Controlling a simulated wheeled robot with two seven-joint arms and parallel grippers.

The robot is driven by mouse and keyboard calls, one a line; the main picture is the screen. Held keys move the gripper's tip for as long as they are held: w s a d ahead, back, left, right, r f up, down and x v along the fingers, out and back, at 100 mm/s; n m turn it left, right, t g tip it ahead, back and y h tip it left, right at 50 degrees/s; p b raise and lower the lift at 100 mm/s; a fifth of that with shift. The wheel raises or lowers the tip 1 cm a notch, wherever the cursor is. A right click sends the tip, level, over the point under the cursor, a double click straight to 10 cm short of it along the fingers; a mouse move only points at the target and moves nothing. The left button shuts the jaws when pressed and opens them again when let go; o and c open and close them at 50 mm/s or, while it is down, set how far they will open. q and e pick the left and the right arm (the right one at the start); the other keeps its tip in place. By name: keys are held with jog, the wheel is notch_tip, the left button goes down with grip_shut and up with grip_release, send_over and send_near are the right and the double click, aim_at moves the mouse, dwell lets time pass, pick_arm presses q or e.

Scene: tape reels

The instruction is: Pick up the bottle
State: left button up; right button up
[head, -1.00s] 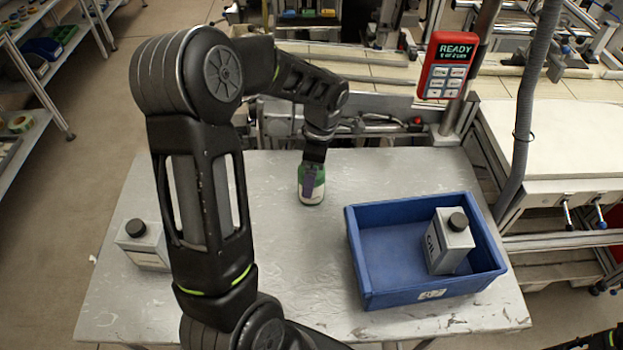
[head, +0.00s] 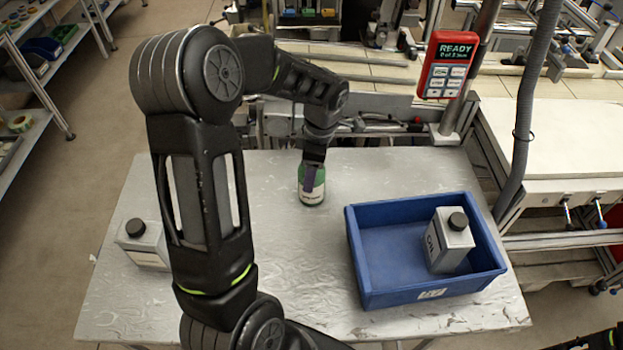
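A small green bottle (head: 316,197) with a pale label stands upright near the middle of the table. My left gripper (head: 309,183) reaches down over it from above, with a dark finger in front of the bottle's near side. The gripper hides the bottle's top, and I cannot tell whether the fingers are closed on it. A grey bottle with a black cap (head: 143,243) stands at the table's left, partly behind my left arm. Another grey bottle with a black cap (head: 449,240) stands in the blue bin (head: 365,274). My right gripper is not in view.
The metal table (head: 290,255) is bare between my arm and the bin. A red handset (head: 447,65) hangs on a post at the back right, beside a grey hose (head: 524,110). Shelves (head: 38,95) stand at the far left.

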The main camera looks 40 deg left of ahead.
pick_arm(q)
jog(key=c, duration=0.5)
jog(key=shift+r, duration=0.15)
jog(key=shift+c, duration=0.2)
notch_tip(320, 180, up, 10)
jog(key=shift+f+b, duration=0.1)
jog(key=shift+b, duration=0.9)
